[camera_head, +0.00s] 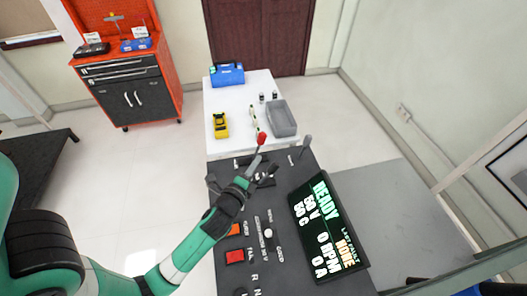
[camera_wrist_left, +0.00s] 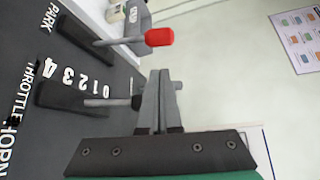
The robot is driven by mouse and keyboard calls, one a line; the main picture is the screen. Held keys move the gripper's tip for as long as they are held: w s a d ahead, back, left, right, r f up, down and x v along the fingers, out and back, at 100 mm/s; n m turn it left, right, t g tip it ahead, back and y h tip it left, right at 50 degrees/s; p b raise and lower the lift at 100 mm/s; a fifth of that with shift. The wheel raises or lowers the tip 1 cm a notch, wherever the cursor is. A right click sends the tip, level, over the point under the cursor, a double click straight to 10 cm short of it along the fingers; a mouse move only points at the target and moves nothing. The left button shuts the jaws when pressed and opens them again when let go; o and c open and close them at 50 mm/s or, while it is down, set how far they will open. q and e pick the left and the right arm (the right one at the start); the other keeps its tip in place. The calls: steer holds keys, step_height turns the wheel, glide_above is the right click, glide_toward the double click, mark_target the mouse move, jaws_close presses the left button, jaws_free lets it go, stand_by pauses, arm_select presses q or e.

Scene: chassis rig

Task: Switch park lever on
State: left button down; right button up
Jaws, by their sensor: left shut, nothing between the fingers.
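The park lever has a red knob (camera_wrist_left: 159,37) on a grey shaft and rises from a dark slot beside the word PARK in the left wrist view. Its red knob (camera_head: 262,138) also shows at the far end of the console in the head view. My left gripper (camera_head: 257,161) is shut and empty, close to the near side of the red knob. In the left wrist view my left fingers (camera_wrist_left: 159,75) are together, below and apart from the knob. My right gripper is not in view.
The grey throttle lever (camera_wrist_left: 105,102) stands close to my left fingers, which partly hide it. A dark console (camera_head: 230,272) carries buttons and a lit display (camera_head: 328,228). Beyond is a white table (camera_head: 240,103) with a yellow device (camera_head: 220,125), a grey bin (camera_head: 281,118) and a blue case (camera_head: 227,75).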

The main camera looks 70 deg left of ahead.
arm_select(q)
steer(key=b+x, duration=0.2)
steer(key=x, duration=0.7)
steer(key=shift+w+a, duration=0.25)
steer(key=shift+w, duration=0.05)
